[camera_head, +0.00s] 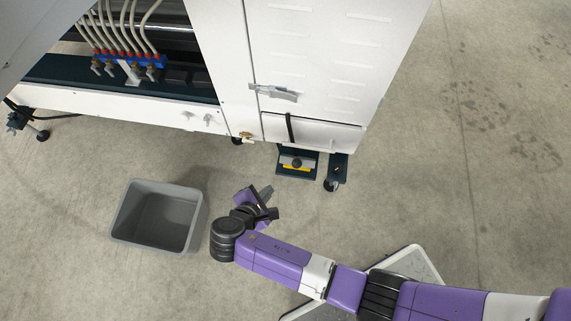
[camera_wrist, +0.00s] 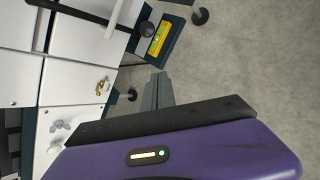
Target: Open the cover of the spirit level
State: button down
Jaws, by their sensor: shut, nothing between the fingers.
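The spirit level (camera_head: 296,167) is a small yellow strip on a dark teal foot plate under the white machine's front corner. It also shows in the wrist view (camera_wrist: 158,39), with a greenish middle and a dark round knob beside it. I cannot make out a separate cover or its position. My gripper (camera_head: 267,190) is shut and empty, low over the floor, in front of the level and a little to its left in the head view. In the wrist view, its grey fingers (camera_wrist: 158,90) point toward the level, with a gap between.
The white machine cabinet (camera_head: 310,60) stands above the level, with a latch (camera_head: 277,93) and a black strap (camera_head: 290,128). A castor (camera_head: 331,185) stands right of the level. A grey bin (camera_head: 125,214) sits left of my gripper. Floor on the right is clear.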

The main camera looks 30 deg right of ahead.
aim_at(297, 162)
jog(key=w+d+f+n+b, duration=0.1)
jog(key=w+d+f+b, duration=0.4)
jog(key=d, duration=0.4)
jog(key=shift+d+f+b, duration=0.15)
jog(key=shift+b, duration=0.5)
jog(key=r+g+p, duration=0.1)
jog(key=p, duration=0.3)
jog(key=w+d+r+g+y+p, duration=0.1)
jog(key=p, duration=0.3)
jog(key=shift+w+r+y, duration=0.1)
jog(key=shift+w+y, duration=0.2)
